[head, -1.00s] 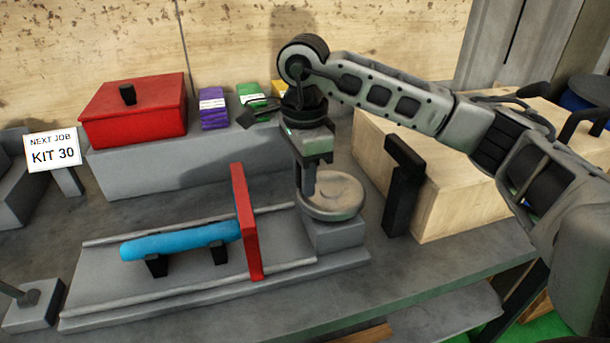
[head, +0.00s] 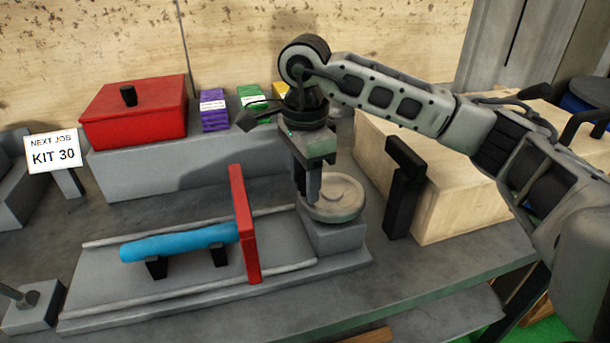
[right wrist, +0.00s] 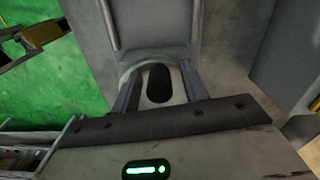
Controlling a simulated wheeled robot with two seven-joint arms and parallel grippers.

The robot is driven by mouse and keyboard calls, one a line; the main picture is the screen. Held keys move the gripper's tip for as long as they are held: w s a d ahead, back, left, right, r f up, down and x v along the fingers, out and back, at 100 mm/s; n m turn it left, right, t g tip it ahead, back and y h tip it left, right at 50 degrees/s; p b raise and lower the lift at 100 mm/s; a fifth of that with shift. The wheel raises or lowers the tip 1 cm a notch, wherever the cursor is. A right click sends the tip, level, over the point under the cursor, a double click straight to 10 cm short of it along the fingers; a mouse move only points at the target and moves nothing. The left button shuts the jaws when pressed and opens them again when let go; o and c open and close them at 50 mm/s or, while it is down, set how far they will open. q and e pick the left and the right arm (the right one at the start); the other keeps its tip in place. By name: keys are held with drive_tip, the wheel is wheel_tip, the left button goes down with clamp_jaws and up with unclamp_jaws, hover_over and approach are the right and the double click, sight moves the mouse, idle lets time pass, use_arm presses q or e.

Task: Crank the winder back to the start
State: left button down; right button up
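The winder is a round pale disc (head: 338,198) on a grey block at the right end of the grey bed (head: 180,268). A red upright plate (head: 245,225) stands across the bed, touching or close to the right end of a blue cylinder (head: 175,242) that rests on two black supports. My right gripper (head: 307,192) points down at the left part of the disc. In the right wrist view, its two fingers stand on either side of a dark rounded knob (right wrist: 159,83) on the disc, with gaps visible on both sides. My left gripper is out of view.
A red lidded box (head: 135,115) and small purple (head: 213,110), green and yellow boxes stand on a grey ledge behind. A sign reads KIT 30 (head: 53,150).

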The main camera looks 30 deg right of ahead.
wheel_tip(320, 180, up, 16)
drive_tip(key=p, duration=0.2)
drive_tip(key=shift+f, duration=0.1)
idle(0.4)
